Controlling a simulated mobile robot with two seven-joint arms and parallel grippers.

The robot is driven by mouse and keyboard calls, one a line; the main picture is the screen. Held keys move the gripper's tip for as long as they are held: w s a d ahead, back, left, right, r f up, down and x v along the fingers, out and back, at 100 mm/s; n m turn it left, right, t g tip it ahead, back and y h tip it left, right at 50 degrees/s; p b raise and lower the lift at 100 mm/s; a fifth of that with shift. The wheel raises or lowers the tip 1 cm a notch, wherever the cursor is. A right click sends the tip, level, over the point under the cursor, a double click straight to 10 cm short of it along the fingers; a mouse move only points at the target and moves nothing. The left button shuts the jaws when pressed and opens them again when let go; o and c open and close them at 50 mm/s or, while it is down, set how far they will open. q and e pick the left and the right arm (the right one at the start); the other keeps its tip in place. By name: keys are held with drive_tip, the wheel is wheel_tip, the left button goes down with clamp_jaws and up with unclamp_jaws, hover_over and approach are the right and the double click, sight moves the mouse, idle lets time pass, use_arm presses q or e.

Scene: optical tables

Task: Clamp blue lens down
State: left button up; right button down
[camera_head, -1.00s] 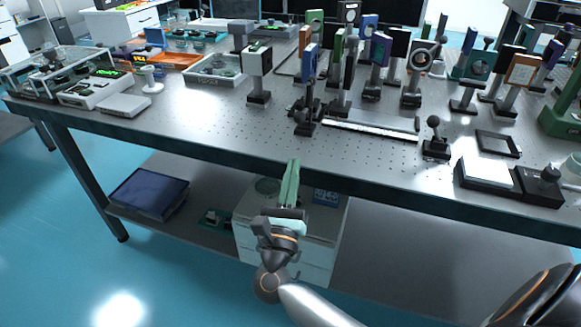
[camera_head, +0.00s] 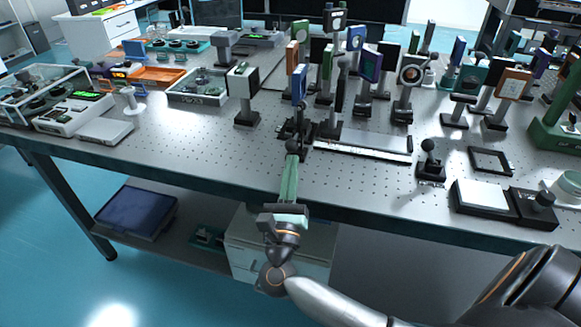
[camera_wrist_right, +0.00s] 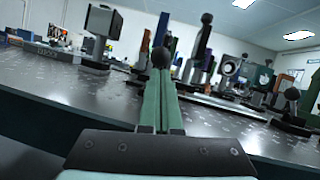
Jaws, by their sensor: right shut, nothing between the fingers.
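The blue lens mount (camera_head: 299,84) stands upright on a dark post near the table's front edge. It also shows in the right wrist view (camera_wrist_right: 161,28), above a round black knob (camera_wrist_right: 160,58). The knob belongs to the dark clamp base (camera_head: 298,130) at the foot of the post; it also shows in the head view (camera_head: 291,146). My right gripper (camera_head: 291,160) is shut and empty, its green fingers pointing at the knob from the front. In the right wrist view the fingertips (camera_wrist_right: 160,75) overlap the knob; I cannot tell whether they touch it. My left gripper is not in view.
A flat rail (camera_head: 360,150) lies right of the clamp, and a small ball-topped stand (camera_head: 430,160) is farther right. Several other optic mounts crowd behind. The perforated table top (camera_head: 200,150) is clear at the front left.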

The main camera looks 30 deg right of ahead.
drive_tip(key=shift+r+g+p, duration=0.3)
drive_tip(key=shift+r+p, duration=0.1)
drive_tip(key=shift+p, duration=0.45)
